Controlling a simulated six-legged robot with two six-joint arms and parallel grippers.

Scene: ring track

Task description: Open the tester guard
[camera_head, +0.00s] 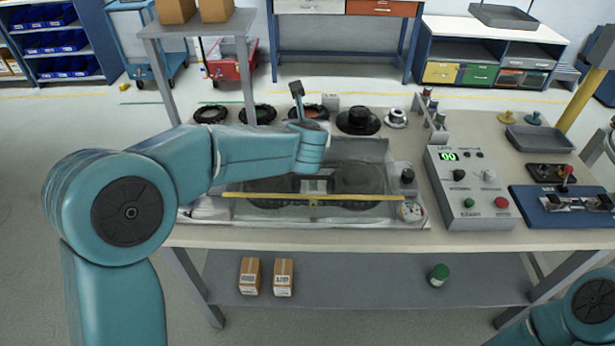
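The tester (420,222) sits at the front of the bench, with a gauge at its front right corner and a dark knob on its right side. Its clear guard (372,152) lies low over two dark round shapes. A yellow strip (265,196) runs along the guard's front edge. My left arm reaches in from the left across the guard. Contact with the strip and the finger gap are unclear. My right arm shows only at the lower right corner; its gripper is out of view.
A control box (465,190) with a green "00" display stands right of the tester. A blue fixture (535,215) and grey tray (540,139) lie farther right. Round parts, including a black one (358,121), line the bench behind. Small boxes (284,277) sit on the lower shelf.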

